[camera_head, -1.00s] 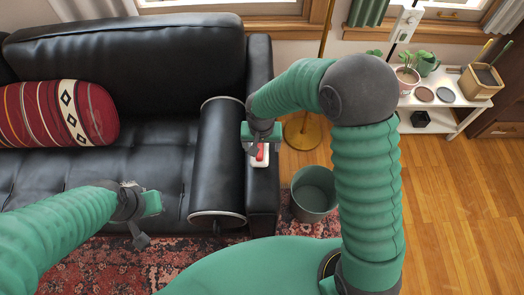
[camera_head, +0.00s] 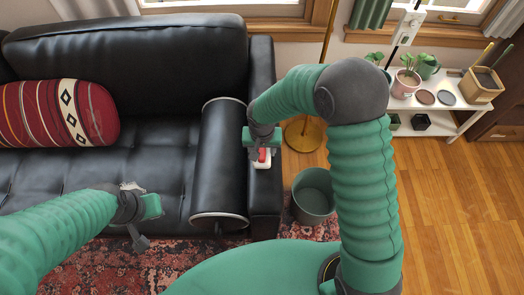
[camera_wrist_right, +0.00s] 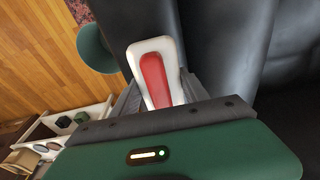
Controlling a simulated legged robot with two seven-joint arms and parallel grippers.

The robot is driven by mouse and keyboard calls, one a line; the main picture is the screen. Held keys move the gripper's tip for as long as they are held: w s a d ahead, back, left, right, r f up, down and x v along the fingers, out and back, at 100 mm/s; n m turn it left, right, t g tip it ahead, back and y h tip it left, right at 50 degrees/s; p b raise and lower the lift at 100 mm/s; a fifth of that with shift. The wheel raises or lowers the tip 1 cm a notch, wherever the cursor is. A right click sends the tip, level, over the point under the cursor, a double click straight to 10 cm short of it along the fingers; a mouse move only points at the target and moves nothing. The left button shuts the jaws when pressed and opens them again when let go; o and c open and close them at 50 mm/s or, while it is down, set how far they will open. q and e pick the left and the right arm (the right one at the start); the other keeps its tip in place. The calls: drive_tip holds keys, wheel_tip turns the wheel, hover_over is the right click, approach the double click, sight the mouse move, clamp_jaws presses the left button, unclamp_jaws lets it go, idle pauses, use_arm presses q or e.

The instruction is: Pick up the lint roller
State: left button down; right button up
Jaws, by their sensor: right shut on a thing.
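The lint roller, a white piece with a red middle (camera_head: 262,164), is at the sofa's right armrest in the head view. In the right wrist view its white end and red strip (camera_wrist_right: 154,80) stick out past the jaws. My right gripper (camera_head: 262,145) is shut on it, with a dark finger on either side in the right wrist view (camera_wrist_right: 158,98). The jaws hide part of the roller. I cannot tell whether it touches the armrest. My left gripper (camera_head: 138,214) is open and empty in front of the sofa seat.
The black sofa (camera_head: 150,150) carries a dark bolster (camera_head: 222,160) beside the armrest (camera_head: 264,205) and a red patterned cushion (camera_head: 60,113). A grey-green bin (camera_head: 313,205) stands right of the armrest. A white shelf (camera_head: 455,115) with plants is at the back right. Wood floor at right is clear.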

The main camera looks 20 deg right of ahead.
drive_tip(key=shift+d+r, duration=0.15)
drive_tip(key=shift+r, duration=0.25)
wheel_tip(320, 180, up, 3)
drive_tip(key=shift+r+p, duration=0.15)
drive_tip(key=shift+p, duration=0.6)
drive_tip(key=s+a, duration=0.2)
drive_tip(key=s, duration=0.2)
drive_tip(key=s+a, duration=0.3)
drive_tip(key=s, duration=0.2)
drive_tip(key=s+a+r, duration=0.1)
drive_tip(key=s+a, duration=0.2)
drive_tip(key=s, duration=0.1)
drive_tip(key=shift+s+a, duration=0.1)
drive_tip(key=shift+s, duration=0.3)
